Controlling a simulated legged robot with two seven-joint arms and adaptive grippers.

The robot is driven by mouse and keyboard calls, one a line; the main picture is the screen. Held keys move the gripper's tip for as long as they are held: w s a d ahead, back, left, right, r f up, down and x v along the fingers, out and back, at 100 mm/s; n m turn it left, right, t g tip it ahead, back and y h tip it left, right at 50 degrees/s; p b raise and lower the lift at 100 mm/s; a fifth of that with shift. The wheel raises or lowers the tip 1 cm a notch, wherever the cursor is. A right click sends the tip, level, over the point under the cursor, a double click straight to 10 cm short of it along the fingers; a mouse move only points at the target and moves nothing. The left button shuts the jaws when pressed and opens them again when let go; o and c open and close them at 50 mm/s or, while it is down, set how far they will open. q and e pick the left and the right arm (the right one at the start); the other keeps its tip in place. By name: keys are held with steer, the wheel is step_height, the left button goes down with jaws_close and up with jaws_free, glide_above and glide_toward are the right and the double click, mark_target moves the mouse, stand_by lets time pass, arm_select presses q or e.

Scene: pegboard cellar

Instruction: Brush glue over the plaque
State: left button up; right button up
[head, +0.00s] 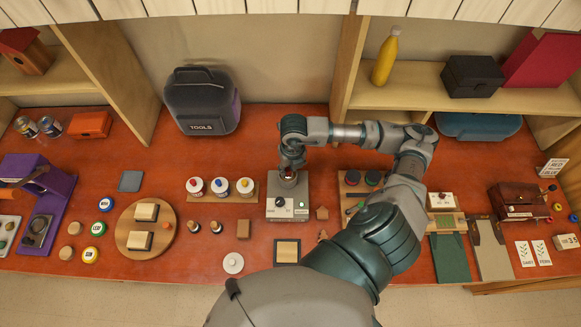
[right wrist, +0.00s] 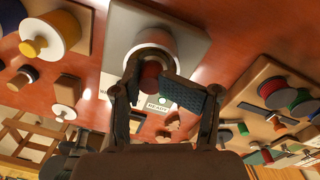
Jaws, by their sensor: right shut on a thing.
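My right gripper (head: 289,174) is over a grey box (head: 287,205) with a dial, a green light and a small label that reads READY in the right wrist view (right wrist: 157,101). It is shut on a reddish-brown rounded handle (right wrist: 150,76), likely the glue brush's. The handle stands over a round pale pot (right wrist: 178,42) on the box; its lower end and any bristles are hidden. The plaque, seemingly the pale square board with a dark border (head: 287,251), lies flat in front of the box, apart from the gripper. My left gripper is not in view.
Jars with coloured lids (head: 220,187) stand left of the box. A wooden block (head: 243,228) and small wooden cut-outs (head: 322,213) lie nearby. A round board (head: 127,241) is farther left. A spool tray (head: 352,182) stands close on the right, beside my arm.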

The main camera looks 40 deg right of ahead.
steer(key=shift+r+p, duration=1.95)
steer(key=shift+r, duration=1.6)
steer(key=shift+w+f, duration=0.1)
